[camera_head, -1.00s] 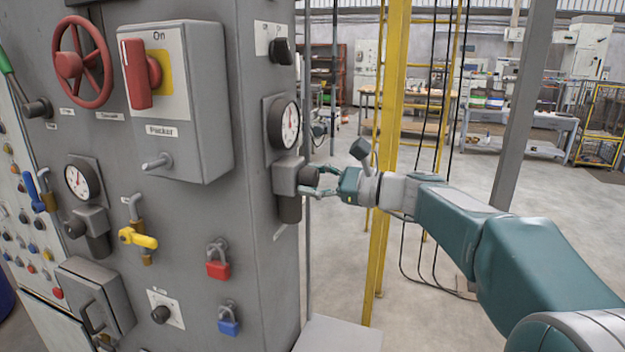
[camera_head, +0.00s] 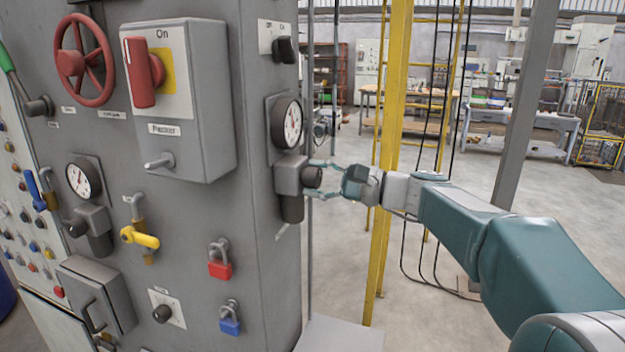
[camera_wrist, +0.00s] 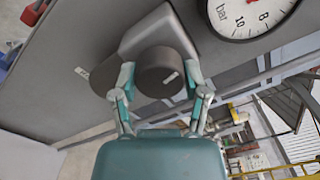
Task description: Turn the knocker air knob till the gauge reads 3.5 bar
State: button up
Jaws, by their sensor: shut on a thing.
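The dark round knob (camera_head: 312,176) sticks out from a grey regulator block (camera_head: 291,174) on the cabinet's right face. It also shows in the wrist view (camera_wrist: 159,67), with a small pale mark on its end. My gripper (camera_head: 317,180) is shut on the knob, one finger on each side; both fingers also show in the wrist view (camera_wrist: 160,77). Just above the block is a round gauge (camera_head: 291,124). In the wrist view the gauge (camera_wrist: 250,18) is cut off at the top, with "bar", 8 and 10 legible. I cannot read its pressure.
The cabinet front carries a second gauge (camera_head: 83,179), a grey switch box (camera_head: 187,120), a yellow valve handle (camera_head: 139,238) and padlocks. A black switch (camera_head: 285,49) sits above the near gauge. A yellow post (camera_head: 388,150) stands behind my gripper.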

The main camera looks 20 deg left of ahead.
jog(key=shift+f+n, duration=0.15)
jog(key=shift+n, duration=1.35)
jog(key=shift+d+f, duration=0.1)
jog(key=o, duration=0.9)
jog(key=shift+s, duration=0.1)
jog(key=shift+o, duration=1.2)
jog(key=shift+d+r, duration=0.2)
jog(key=shift+d, duration=0.25)
jog(key=shift+a, duration=0.15)
jog(key=d, duration=1.2)
jog(key=shift+s, duration=0.4)
